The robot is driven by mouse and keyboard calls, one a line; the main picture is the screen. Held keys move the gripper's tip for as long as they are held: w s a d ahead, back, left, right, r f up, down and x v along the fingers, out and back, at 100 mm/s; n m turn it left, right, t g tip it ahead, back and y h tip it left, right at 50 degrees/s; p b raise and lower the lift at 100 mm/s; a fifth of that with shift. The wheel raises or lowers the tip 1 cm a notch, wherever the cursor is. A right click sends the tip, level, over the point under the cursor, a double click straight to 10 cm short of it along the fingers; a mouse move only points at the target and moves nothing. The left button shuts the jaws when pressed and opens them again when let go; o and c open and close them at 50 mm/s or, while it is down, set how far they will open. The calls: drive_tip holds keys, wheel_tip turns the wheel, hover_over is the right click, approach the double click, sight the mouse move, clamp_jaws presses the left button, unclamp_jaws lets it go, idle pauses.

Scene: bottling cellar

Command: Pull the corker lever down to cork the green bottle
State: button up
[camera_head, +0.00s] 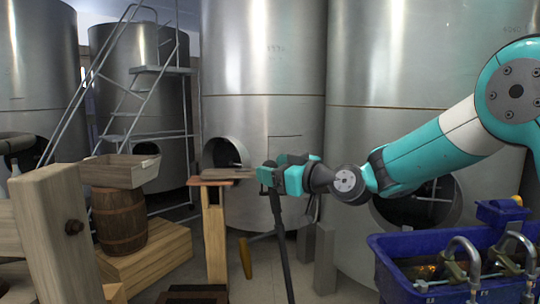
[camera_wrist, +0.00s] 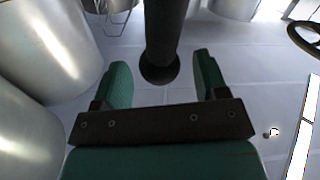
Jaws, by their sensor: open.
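My gripper (camera_head: 270,178) is teal and sits near the middle of the head view. Its two green fingers, open, show in the wrist view (camera_wrist: 158,80). A dark round bar, seemingly the corker lever (camera_wrist: 165,35), shows there between the fingers, with a gap on each side; its rounded end faces the camera. In the head view the dark bar (camera_head: 281,240) slants steeply down from the gripper to the bottom edge. I cannot make out the green bottle or the corker's body in either view.
A blue crate (camera_head: 430,291) with bottles and metal spouts stands at the right. A wooden stand (camera_head: 215,245) is left of the gripper. A barrel (camera_head: 119,220) bears a wooden tray (camera_head: 120,172). A thick wooden post (camera_head: 60,240) is at near left. Large steel tanks (camera_head: 265,80) fill the back.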

drive_tip(key=shift+x, duration=0.8)
drive_tip(key=c, duration=1.2)
clamp_jaws()
